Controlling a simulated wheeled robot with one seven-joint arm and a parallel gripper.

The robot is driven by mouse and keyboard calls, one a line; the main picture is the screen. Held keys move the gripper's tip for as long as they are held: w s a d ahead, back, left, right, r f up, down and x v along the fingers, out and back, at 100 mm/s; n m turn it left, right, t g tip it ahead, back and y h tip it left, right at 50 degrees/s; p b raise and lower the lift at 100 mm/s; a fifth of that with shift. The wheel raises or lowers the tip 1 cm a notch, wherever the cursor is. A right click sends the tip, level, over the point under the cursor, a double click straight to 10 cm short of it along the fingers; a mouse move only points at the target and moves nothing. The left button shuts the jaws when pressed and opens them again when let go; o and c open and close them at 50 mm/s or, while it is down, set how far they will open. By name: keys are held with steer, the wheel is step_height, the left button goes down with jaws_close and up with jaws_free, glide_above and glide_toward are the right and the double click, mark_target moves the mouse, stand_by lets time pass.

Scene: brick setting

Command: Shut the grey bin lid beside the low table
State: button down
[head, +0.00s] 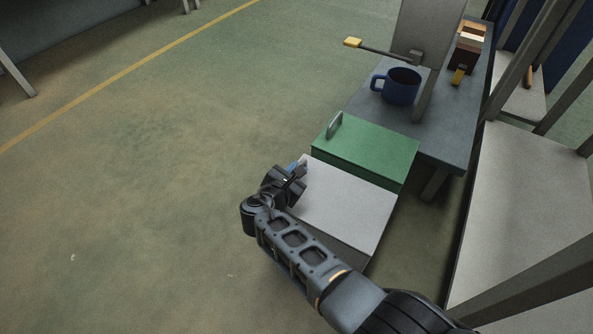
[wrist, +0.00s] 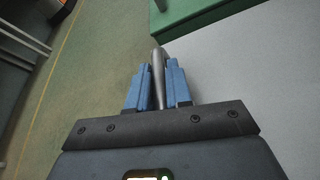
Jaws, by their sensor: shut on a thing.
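The grey bin lid (head: 345,205) is a pale flat panel in front of the green bin, near the low table (head: 440,135). It looks close to level over the darker bin body; I cannot tell whether its edge touches the rim. My gripper (head: 298,168) is at the lid's far left corner. In the wrist view the blue fingers (wrist: 158,88) are shut on a thin grey bar, the lid's handle (wrist: 158,65), beside the pale lid surface (wrist: 245,65). My arm hides part of the lid's near left side.
A green lidded bin (head: 365,150) with a grey handle stands just behind. The table carries a blue mug (head: 400,87), an upright grey panel (head: 425,35) and a yellow-ended lever (head: 353,42). Grey shelving (head: 525,190) is at right. The floor at left is clear.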

steer(key=shift+s+f, duration=0.1)
steer(key=shift+f, duration=0.15)
steer(key=c, duration=1.3)
jaws_free()
steer(key=shift+a+f, duration=0.1)
steer(key=shift+o, duration=0.9)
steer(key=p+v, duration=0.3)
steer(key=v, duration=0.3)
steer(key=shift+s+r+p, duration=0.15)
steer(key=shift+r+p, duration=0.15)
steer(key=shift+p, duration=0.1)
steer(key=shift+s+a+r, duration=0.15)
steer(key=shift+s+a, duration=0.2)
steer(key=shift+s, duration=0.2)
